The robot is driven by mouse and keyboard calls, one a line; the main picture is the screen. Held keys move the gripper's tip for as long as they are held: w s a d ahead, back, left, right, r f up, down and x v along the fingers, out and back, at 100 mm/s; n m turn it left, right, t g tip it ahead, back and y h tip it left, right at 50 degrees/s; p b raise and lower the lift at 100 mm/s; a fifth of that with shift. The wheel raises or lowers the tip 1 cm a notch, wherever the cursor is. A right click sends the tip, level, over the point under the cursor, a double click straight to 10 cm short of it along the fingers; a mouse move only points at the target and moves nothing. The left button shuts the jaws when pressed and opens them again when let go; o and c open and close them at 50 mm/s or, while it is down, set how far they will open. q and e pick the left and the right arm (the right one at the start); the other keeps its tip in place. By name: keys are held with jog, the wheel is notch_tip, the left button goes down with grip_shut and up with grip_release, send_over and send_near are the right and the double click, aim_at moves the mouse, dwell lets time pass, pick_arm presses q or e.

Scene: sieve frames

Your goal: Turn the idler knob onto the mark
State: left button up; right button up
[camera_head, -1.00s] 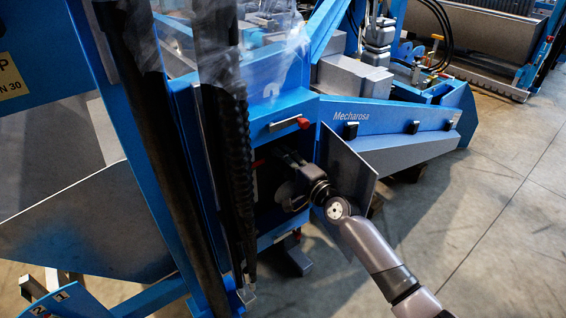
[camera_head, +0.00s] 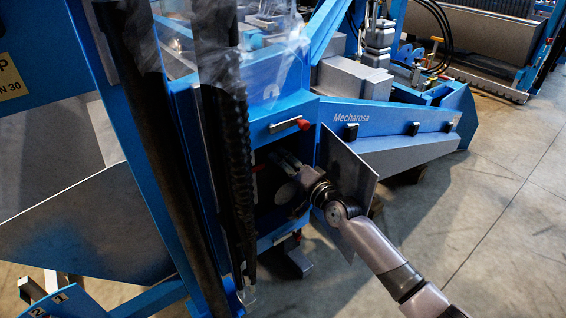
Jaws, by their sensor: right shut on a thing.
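The idler knob (camera_head: 284,193) appears as a pale grey round disc inside the dark open compartment of the blue machine. My right gripper (camera_head: 286,178) reaches into this opening from the right and is shut on the knob. One grey finger part shows above the disc, but the fingertip contact is in shadow. The mark cannot be made out. My left gripper is not in view.
An open grey door panel (camera_head: 350,170) stands right of the opening, close to my right wrist. A black hose column (camera_head: 238,170) and blue posts border the left side. Bare concrete floor (camera_head: 500,215) lies to the right.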

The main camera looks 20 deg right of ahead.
jog(key=shift+f, duration=0.1)
jog(key=o, duration=1.2)
jog(key=shift+s, duration=0.1)
jog(key=v, duration=0.7)
jog(key=shift+s+d, duration=0.1)
jog(key=shift+s, duration=0.1)
